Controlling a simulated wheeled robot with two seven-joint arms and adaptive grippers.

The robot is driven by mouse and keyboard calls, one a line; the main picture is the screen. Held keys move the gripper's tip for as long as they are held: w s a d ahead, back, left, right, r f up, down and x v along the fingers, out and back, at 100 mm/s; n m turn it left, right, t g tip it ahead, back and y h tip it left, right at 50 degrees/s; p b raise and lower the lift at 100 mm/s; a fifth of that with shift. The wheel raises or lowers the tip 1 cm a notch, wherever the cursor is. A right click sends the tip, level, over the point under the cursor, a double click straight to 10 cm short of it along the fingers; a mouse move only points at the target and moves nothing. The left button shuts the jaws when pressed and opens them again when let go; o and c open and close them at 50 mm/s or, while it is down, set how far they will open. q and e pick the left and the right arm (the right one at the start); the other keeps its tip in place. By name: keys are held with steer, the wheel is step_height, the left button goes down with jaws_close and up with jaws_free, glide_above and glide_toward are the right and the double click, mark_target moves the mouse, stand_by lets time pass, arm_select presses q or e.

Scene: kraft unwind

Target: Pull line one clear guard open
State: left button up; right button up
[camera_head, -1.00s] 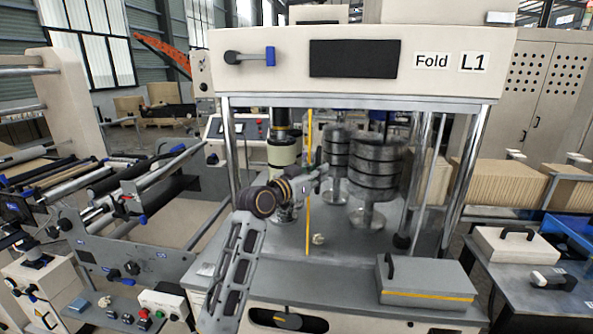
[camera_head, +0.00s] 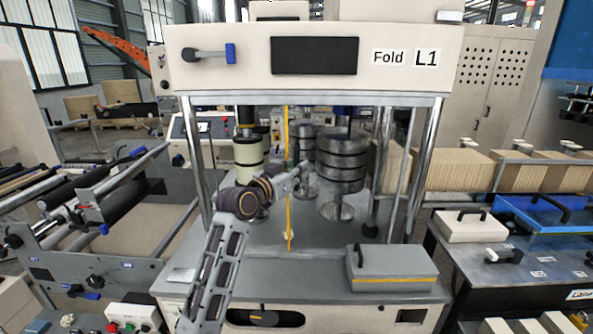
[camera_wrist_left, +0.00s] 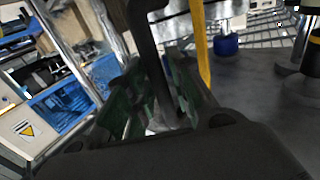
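The line one machine (camera_head: 240,72) carries the labels "Fold" and "L1". Its clear guard is hard to see; an upright yellow strip (camera_head: 288,225) shows at its edge, left of the middle of the opening, and in the left wrist view (camera_wrist_left: 202,45). My left gripper (camera_head: 305,176) is at about mid-height beside the strip. In the left wrist view a dark upright handle bar (camera_wrist_left: 150,45) runs between the green-padded fingers, which look closed on it; the exact contact is partly hidden. My right gripper is not in view.
Behind the guard stand a cream roller (camera_head: 248,152) and stacked dark metal discs (camera_head: 340,160). A grey box with a black handle (camera_head: 392,270) sits on the machine's front right deck. Roller equipment (camera_head: 90,235) is at left, a dark table (camera_head: 520,262) at right.

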arm_select(q)
steer(key=v, duration=1.2)
stand_by(0.6)
